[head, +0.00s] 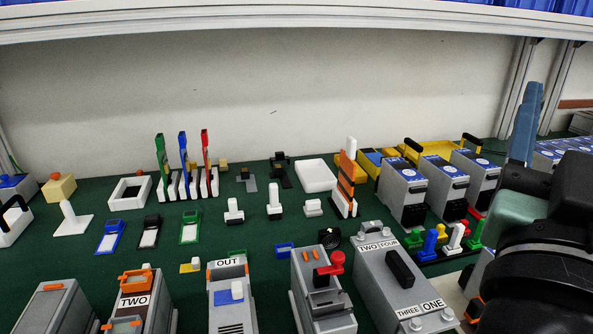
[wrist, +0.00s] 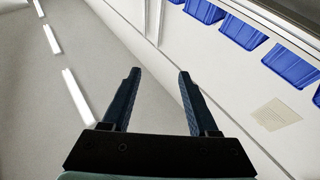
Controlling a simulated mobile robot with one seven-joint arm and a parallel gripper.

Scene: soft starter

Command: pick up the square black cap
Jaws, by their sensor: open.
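A small square black piece (head: 329,238) with a rounded top lies on the green surface in the middle of the head view, just behind the grey boxes; it looks like the square black cap, though it is too small to be sure. My gripper (head: 529,100) is at the right of the head view, raised and pointing up, well apart from that piece. In the wrist view my gripper (wrist: 158,75) is open, with nothing between its two dark blue fingers. The cap is not in the wrist view.
A grey housing (head: 375,270) marked with number words stands right of the black piece. A grey box with a red knob (head: 330,267) stands in front, and a small blue piece (head: 285,250) lies to its left. Blue bins (wrist: 292,64) line a shelf in the wrist view.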

